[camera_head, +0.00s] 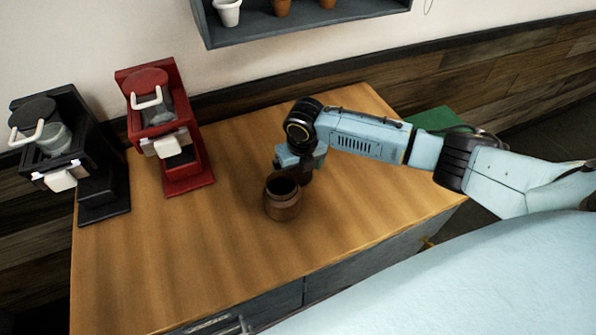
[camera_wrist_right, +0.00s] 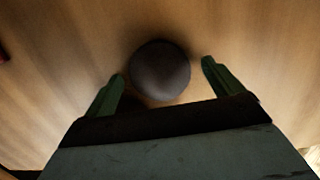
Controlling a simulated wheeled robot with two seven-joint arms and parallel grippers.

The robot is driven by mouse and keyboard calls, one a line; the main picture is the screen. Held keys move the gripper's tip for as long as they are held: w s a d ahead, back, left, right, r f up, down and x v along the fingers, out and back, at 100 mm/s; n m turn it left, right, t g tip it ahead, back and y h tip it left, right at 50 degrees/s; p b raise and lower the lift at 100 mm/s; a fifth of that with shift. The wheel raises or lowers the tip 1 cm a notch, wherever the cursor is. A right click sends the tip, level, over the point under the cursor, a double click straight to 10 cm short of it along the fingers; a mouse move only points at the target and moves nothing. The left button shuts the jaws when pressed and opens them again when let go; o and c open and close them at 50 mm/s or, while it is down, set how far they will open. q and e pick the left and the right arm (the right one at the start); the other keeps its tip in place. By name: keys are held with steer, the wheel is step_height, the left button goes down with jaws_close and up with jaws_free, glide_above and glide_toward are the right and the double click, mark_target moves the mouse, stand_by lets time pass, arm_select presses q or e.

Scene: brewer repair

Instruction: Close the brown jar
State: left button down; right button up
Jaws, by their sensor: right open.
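The brown jar (camera_head: 283,200) stands upright on the wooden table, its top open and dark inside. My right gripper (camera_head: 300,165) points down just behind the jar, near its right rim. In the right wrist view my right gripper (camera_wrist_right: 163,70) is open, its two green fingers apart. A dark round thing (camera_wrist_right: 160,68) shows between and beyond the fingertips, with a gap at either side. It looks like a solid round top, perhaps a lid; I cannot tell for sure. In the head view the gripper and wrist hide the spot below them. My left gripper is not in view.
A red brewer (camera_head: 165,130) and a black brewer (camera_head: 65,150) stand at the left of the wooden table (camera_head: 220,260). A shelf with cups (camera_head: 310,22) hangs on the wall. The table in front of the jar is clear.

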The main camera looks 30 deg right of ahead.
mark_target(299, 173)
steer(key=c, duration=1.1)
steer(key=shift+o, duration=0.2)
step_height(299, 173, up, 10)
